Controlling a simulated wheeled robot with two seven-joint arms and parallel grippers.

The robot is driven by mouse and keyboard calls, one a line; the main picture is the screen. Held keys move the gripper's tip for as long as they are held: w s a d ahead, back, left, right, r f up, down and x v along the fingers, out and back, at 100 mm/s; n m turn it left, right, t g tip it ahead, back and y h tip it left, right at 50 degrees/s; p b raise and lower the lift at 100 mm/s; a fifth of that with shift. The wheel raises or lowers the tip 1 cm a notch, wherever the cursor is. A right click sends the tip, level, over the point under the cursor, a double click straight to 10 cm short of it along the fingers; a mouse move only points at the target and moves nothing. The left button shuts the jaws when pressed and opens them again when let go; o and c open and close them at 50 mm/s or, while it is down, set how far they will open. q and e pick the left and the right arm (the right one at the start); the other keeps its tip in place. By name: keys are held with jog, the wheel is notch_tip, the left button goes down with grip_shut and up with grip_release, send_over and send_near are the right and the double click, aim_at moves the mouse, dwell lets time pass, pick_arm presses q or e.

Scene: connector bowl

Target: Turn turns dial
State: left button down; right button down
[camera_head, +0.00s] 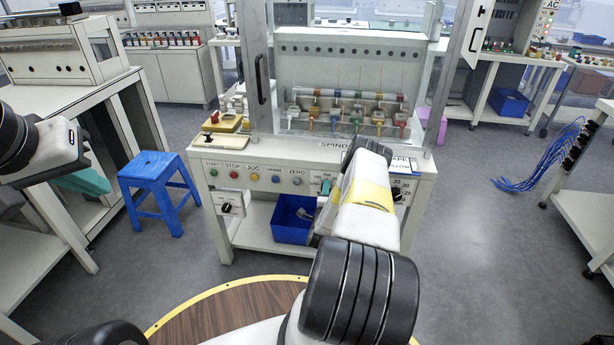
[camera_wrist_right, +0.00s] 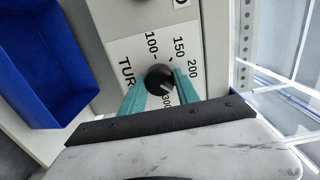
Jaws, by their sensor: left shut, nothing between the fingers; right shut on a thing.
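The turns dial (camera_wrist_right: 159,79) is a black round knob on a white plate, with the letters "TUR" and the numbers 100, 150, 200 and 300 visible around it. My right gripper (camera_wrist_right: 160,86) has its two teal fingers closed on either side of this knob. A pale mark shows on the knob's lower right, but its exact setting is hard to read. In the head view my right arm hides the dial, and only a bit of the right gripper's teal finger (camera_head: 326,186) shows. My left gripper (camera_head: 92,181) is shut and empty at the far left, away from the bench.
The bench front carries a row of coloured buttons (camera_head: 254,177), a left knob (camera_head: 226,208) and a right knob (camera_head: 397,194). A blue bin (camera_head: 293,218) sits on the shelf below. A blue stool (camera_head: 155,180) stands left of the bench. Open floor lies to the right.

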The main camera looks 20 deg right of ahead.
jog(key=c, duration=0.9)
grip_release()
jog(key=v, duration=0.8)
jog(key=shift+f, duration=0.1)
